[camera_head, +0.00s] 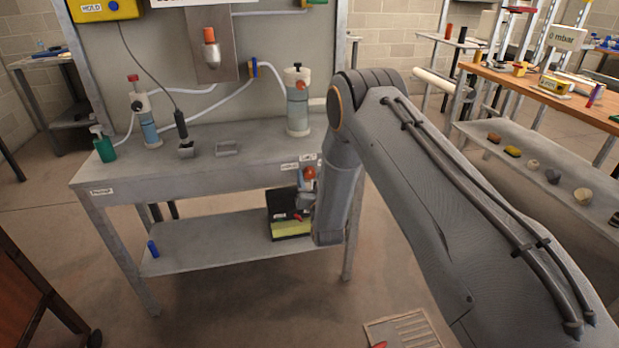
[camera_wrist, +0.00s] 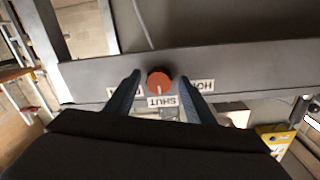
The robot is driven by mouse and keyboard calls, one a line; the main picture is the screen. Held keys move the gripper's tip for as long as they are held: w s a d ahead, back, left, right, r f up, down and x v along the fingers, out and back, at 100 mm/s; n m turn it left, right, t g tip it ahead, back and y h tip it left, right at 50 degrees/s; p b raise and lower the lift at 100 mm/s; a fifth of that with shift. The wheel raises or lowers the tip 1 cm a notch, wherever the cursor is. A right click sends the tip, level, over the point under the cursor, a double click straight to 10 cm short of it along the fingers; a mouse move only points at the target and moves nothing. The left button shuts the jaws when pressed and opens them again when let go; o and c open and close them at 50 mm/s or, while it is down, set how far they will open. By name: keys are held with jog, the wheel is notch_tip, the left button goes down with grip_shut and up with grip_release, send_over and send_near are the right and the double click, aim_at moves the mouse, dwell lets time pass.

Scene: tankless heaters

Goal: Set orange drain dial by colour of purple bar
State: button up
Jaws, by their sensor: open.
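The orange drain dial (camera_wrist: 159,82) is on the grey bench's front edge, and it also shows in the head view (camera_head: 309,173). A pale mark on it points toward the SHUT label (camera_wrist: 162,102), upside down in the wrist view. A second label (camera_wrist: 200,86), partly hidden, lies to its right; another on the left is mostly covered. My gripper (camera_wrist: 159,76) is open, one finger on each side of the dial, with visible gaps. Whether the fingers reach its depth I cannot tell. A small purplish bar (camera_head: 596,95) stands on the wooden table at right.
The grey bench (camera_head: 240,165) carries bottles and a tall cylinder (camera_head: 298,100). A dark box (camera_head: 282,205) with a yellow-green front sits on its lower shelf near my wrist. A floor grate (camera_head: 402,330) lies in front. The floor at front left is mostly clear.

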jog(key=shift+w, duration=0.25)
jog(key=c, duration=1.1)
jog(key=shift+o, duration=0.2)
jog(key=shift+a, duration=0.15)
jog(key=shift+n, duration=0.3)
jog(key=n+b, duration=0.1)
jog(key=n, duration=0.4)
jog(key=shift+b, duration=0.35)
jog(key=n+b, duration=0.1)
jog(key=n, duration=0.5)
jog(key=shift+y, duration=0.4)
jog(key=shift+n, duration=0.5)
